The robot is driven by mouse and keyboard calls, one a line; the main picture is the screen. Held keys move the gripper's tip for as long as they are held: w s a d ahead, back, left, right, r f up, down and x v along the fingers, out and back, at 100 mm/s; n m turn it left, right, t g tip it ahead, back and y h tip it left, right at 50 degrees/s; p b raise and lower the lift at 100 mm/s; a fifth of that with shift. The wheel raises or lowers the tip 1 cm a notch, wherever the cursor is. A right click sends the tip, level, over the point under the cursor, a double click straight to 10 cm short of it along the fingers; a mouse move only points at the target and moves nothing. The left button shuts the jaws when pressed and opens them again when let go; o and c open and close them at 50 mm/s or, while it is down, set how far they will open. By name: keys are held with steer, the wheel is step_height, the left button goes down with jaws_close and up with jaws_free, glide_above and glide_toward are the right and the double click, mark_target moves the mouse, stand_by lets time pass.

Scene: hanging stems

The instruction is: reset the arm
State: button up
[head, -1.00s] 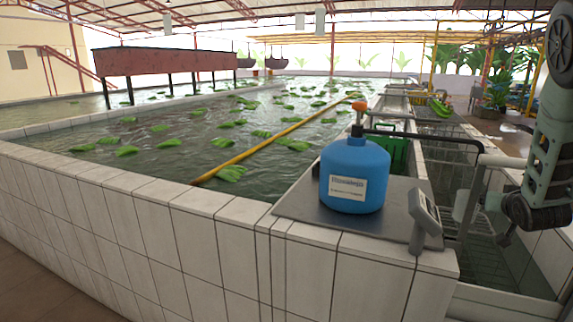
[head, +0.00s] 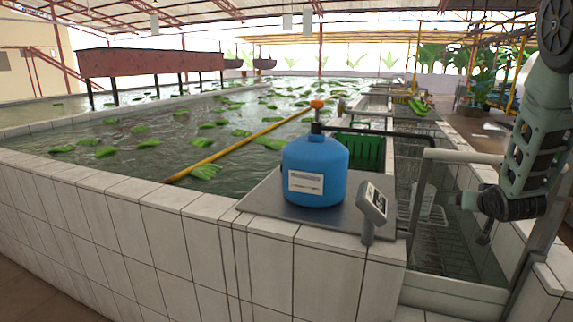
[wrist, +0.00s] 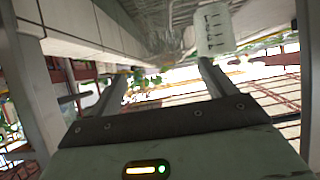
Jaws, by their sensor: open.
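My gripper (wrist: 163,74) shows in the wrist view with its two fingers apart and nothing between them. The wrist picture looks upside down, with the roof and plants low in it. My arm (head: 535,140) hangs folded at the right edge of the head view, beside the tiled wall. I cannot make out the gripper's fingers in the head view.
A blue jug (head: 314,172) stands on a metal scale plate (head: 258,200) with a display (head: 372,203) on the tiled ledge. A translucent container (wrist: 214,30) is close to my fingers. A green crate (head: 366,152) lies behind. Wash tanks hold floating green bunches.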

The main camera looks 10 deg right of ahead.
steer(key=s+a+f+n+g+y, duration=0.1)
steer(key=s+a+g+y, duration=0.15)
steer(key=a, duration=0.65)
steer(key=s+a+n+g+y, duration=0.2)
steer(key=s+a, duration=0.2)
steer(key=a, duration=0.5)
steer(key=s+a+r+n+g+y, duration=0.1)
steer(key=s+a+n+g, duration=0.5)
steer(key=s+a, duration=1.8)
steer(key=a+n+y, duration=0.1)
steer(key=a+n, duration=0.3)
steer(key=shift+s+r+n, duration=0.3)
steer(key=shift+s, duration=0.05)
steer(key=shift+a, duration=0.1)
steer(key=shift+c, duration=0.3)
